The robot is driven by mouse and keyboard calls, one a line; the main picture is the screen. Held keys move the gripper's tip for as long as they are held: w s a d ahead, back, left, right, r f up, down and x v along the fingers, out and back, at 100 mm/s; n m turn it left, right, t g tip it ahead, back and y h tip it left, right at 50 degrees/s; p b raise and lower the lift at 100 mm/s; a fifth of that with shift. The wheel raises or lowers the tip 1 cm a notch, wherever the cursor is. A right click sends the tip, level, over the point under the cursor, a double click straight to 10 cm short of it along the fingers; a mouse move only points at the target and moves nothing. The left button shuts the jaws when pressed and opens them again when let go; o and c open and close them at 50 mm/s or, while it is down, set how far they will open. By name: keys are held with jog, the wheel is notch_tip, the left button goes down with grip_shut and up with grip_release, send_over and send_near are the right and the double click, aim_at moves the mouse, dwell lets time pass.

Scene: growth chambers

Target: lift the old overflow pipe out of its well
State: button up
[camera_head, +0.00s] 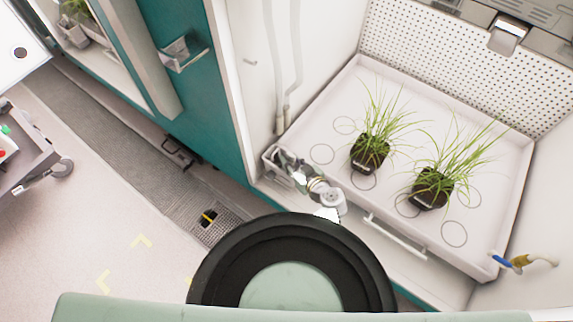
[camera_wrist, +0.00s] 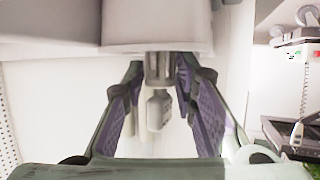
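In the head view, a small pale well (camera_head: 268,153) sits at the near left corner of the white chamber tray. My gripper (camera_head: 287,163) is at this corner and covers part of the well, so I cannot make out the pipe there. In the wrist view, my gripper (camera_wrist: 160,95) has its two purple-lined fingers spread apart. A short grey, pipe-like piece (camera_wrist: 158,108) shows between them, with a gap visible on each side. I cannot tell for sure that it is the old overflow pipe, or how deep it lies between the fingers.
Two potted grasses (camera_head: 369,157) (camera_head: 431,188) stand on the tray (camera_head: 330,100). Two hoses (camera_head: 284,70) hang along the wall beside the well. A handle bar (camera_head: 395,236) runs along the tray's front. A blue-and-yellow fitting (camera_head: 515,262) is at right, and a cart (camera_head: 30,160) stands far left.

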jog(key=shift+w+a+f, duration=0.1)
jog(key=shift+w+a, duration=0.05)
jog(key=shift+w, duration=0.05)
jog(key=shift+c, duration=0.2)
grip_shut()
dwell(0.4)
